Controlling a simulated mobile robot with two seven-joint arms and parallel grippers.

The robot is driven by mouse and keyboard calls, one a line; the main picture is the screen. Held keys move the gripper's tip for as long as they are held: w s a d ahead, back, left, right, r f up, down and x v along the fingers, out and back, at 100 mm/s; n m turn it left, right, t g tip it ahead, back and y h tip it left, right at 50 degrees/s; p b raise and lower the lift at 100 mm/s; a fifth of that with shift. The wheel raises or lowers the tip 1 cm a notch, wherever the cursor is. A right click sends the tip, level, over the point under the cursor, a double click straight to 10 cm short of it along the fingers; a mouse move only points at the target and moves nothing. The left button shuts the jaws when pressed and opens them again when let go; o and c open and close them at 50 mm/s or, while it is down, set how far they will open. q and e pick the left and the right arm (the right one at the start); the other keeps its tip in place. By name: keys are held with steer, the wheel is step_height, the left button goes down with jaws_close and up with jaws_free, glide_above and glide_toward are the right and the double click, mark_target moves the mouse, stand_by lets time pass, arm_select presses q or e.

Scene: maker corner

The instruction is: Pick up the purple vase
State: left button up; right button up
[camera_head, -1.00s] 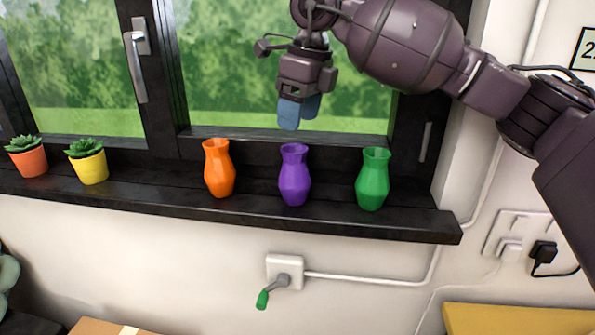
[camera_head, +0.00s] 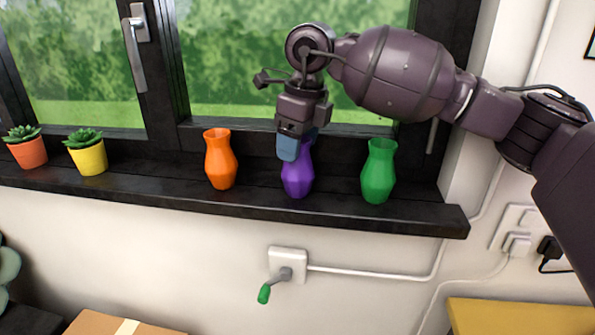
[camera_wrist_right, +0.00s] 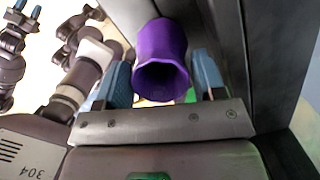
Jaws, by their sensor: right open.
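The purple vase (camera_head: 297,178) stands upright on the black window sill (camera_head: 140,194), between an orange vase (camera_head: 220,160) and a green vase (camera_head: 378,172). My right gripper (camera_head: 294,148) points down over the purple vase, and its blue fingers hide part of the vase's top. In the right wrist view the purple vase (camera_wrist_right: 161,62) lies between the two open blue fingers (camera_wrist_right: 161,80), its mouth facing the camera. I see a gap beside the vase on the right; contact on the left I cannot tell.
A yellow pot (camera_head: 87,156) and an orange pot (camera_head: 26,148) with succulents stand at the left of the sill. The window frame (camera_head: 162,70) rises close behind the vases. A crank with a green handle (camera_head: 264,293) sits on the wall below.

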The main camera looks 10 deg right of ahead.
steer(key=shift+w+f, duration=0.15)
steer(key=shift+f, duration=0.75)
steer(key=c, duration=0.7)
steer(key=shift+r, duration=0.1)
